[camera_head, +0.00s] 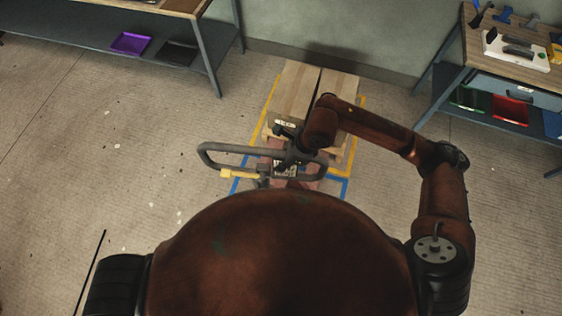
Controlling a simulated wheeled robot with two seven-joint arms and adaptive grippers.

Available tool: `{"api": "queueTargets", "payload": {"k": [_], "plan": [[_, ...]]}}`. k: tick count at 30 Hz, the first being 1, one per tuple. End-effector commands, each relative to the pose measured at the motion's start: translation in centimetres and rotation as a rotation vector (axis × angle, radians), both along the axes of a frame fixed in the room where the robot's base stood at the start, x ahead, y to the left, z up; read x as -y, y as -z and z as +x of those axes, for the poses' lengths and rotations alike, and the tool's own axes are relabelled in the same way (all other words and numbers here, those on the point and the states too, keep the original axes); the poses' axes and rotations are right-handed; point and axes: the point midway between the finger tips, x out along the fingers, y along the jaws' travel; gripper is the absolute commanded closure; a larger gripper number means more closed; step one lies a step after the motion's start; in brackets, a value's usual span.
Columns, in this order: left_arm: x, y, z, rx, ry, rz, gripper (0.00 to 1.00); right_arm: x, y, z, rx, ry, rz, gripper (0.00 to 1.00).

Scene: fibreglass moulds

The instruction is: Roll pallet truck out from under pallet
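The wooden pallet (292,92) lies on the floor by the far wall. The pallet truck's grey loop handle (207,158) stands in front of the pallet's near end, and part of the truck's red body shows below it. The truck's forks are hidden. My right gripper (289,150) is at the right part of the handle and overlaps its bar. Its fingers are dark and small, so I cannot tell whether they are closed around the bar. My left gripper is not in view.
Yellow tape (360,112) and blue tape (344,188) mark the floor around the pallet and truck. A workbench (190,8) stands at the upper left and another (478,42) at the upper right. The floor on both sides is mostly open.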

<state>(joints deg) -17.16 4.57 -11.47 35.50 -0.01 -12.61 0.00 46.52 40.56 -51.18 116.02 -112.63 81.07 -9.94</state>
Motion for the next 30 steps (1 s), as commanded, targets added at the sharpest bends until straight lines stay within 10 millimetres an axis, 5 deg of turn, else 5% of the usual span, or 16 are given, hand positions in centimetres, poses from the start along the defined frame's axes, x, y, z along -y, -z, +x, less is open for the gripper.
{"api": "queueTargets", "payload": {"k": [5, 30], "plan": [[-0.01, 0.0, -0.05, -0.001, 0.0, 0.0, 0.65, 0.01, -0.02, 0.01, 0.0, 0.0, 0.0, 1.0], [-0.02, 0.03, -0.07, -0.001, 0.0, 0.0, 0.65, -0.05, -0.02, -0.12, 0.002, -0.001, 0.0, 1.0]]}}
